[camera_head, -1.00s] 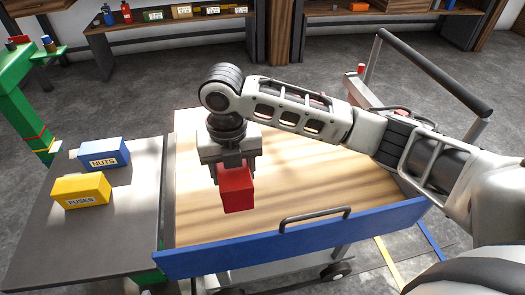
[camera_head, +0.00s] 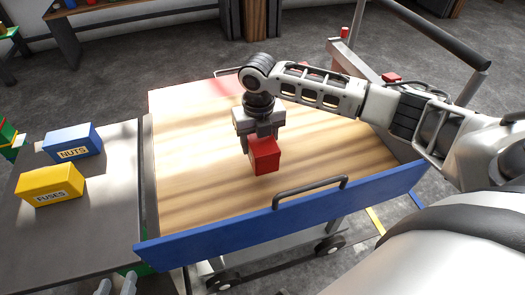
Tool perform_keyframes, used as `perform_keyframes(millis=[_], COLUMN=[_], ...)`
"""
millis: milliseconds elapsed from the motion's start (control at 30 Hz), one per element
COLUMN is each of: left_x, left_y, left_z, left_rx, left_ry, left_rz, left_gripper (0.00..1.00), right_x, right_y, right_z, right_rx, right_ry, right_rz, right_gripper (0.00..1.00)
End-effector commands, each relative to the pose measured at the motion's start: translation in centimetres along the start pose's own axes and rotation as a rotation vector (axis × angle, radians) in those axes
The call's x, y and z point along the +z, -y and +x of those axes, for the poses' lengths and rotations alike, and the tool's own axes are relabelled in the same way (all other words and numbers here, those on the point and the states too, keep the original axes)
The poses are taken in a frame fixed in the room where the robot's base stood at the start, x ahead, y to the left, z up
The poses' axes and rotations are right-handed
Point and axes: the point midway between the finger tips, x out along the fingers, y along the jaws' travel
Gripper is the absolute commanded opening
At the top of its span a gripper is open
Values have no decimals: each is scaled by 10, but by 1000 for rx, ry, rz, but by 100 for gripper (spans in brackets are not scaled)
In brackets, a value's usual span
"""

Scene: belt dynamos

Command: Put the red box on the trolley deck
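The red box (camera_head: 265,158) is in the grip of my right gripper (camera_head: 259,140), whose arm comes in from the right. This gripper points down with its fingers at the box's sides. The box is over the middle of the wooden trolley deck (camera_head: 195,180), and I cannot tell whether its underside touches the boards. The deck has a blue front board (camera_head: 240,230) with a dark handle. Two pale fingertips of my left gripper (camera_head: 116,287) show at the bottom left edge, apart and with nothing between them; the rest is cut off.
A grey table (camera_head: 95,220) adjoins the deck's left side and carries a blue NUTS box (camera_head: 73,142) and a yellow FUSES box (camera_head: 50,185). A dark push bar (camera_head: 425,32) rises at the right. Most of the deck around the red box is bare.

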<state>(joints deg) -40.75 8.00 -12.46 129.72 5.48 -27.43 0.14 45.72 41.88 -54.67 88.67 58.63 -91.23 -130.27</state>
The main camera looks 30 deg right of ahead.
Motion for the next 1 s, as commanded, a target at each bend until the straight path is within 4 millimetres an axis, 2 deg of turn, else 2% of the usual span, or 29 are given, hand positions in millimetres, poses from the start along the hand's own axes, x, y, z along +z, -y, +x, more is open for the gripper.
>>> perform_keyframes(millis=[167, 433, 800, 833, 900, 1000], left_x=[3, 9, 6, 6, 6, 6], left_y=[0, 0, -1, -1, -1, -1], left_z=[0, 2, 1, 1, 1, 1], left_rx=[1, 2, 4, 4, 4, 4], left_ry=[4, 4, -1, -1, 0, 0], left_rz=[0, 2, 5, 5, 5, 5], left_gripper=[36, 36, 36, 36, 36, 36], right_x=[4, 6, 6, 5, 5, 5], right_y=[6, 10, 10, 10, 10, 10], right_z=[7, 41, 45, 46, 46, 46], right_rx=[1, -1, 1, -1, -1, -1], right_ry=[2, 2, 4, 1, 1, 1], right_rz=[1, 0, 0, 0, 0, 0], right_gripper=[13, 13, 13, 60, 76, 76])
